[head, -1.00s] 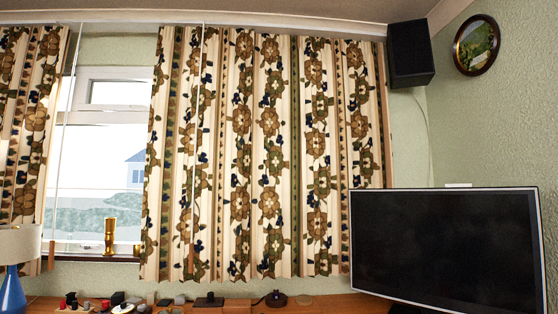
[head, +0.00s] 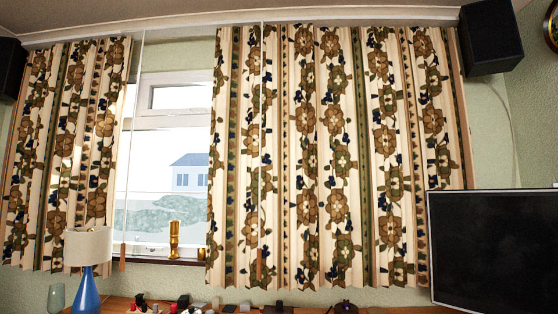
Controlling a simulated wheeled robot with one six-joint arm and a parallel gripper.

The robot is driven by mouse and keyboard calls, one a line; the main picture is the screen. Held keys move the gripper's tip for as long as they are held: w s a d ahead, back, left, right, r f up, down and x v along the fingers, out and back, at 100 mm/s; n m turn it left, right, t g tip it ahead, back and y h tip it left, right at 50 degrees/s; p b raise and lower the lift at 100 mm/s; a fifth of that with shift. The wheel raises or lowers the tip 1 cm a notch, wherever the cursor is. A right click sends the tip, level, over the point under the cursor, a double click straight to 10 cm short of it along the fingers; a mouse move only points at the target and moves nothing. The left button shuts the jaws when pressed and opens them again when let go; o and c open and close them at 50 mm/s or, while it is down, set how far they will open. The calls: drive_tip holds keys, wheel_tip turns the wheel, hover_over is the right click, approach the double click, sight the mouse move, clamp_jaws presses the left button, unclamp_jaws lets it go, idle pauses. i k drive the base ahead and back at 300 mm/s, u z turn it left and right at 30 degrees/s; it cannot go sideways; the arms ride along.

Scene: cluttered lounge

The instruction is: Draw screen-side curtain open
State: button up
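The screen-side curtain (head: 345,150) is the wide floral one on the right, beside the dark screen (head: 495,250). It hangs drawn across the right part of the window (head: 165,170). The other floral curtain (head: 65,150) is gathered at the far left. Two thin white cords hang down. One cord (head: 135,120) hangs in the gap and ends in a brown toggle (head: 123,257). The other (head: 262,120) hangs in front of the screen-side curtain and ends in a brown toggle (head: 259,265). My gripper is not in view.
A blue lamp with a pale shade (head: 89,246) stands at the lower left. A gold ornament (head: 174,240) stands on the window sill. Several small objects line the wooden cabinet top (head: 120,304). Black speakers hang at the upper right (head: 491,37) and upper left (head: 10,65).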

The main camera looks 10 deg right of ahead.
sight(263, 219)
drive_tip(key=u, duration=0.6)
drive_tip(key=i, duration=1.85)
drive_tip(key=z, duration=0.25)
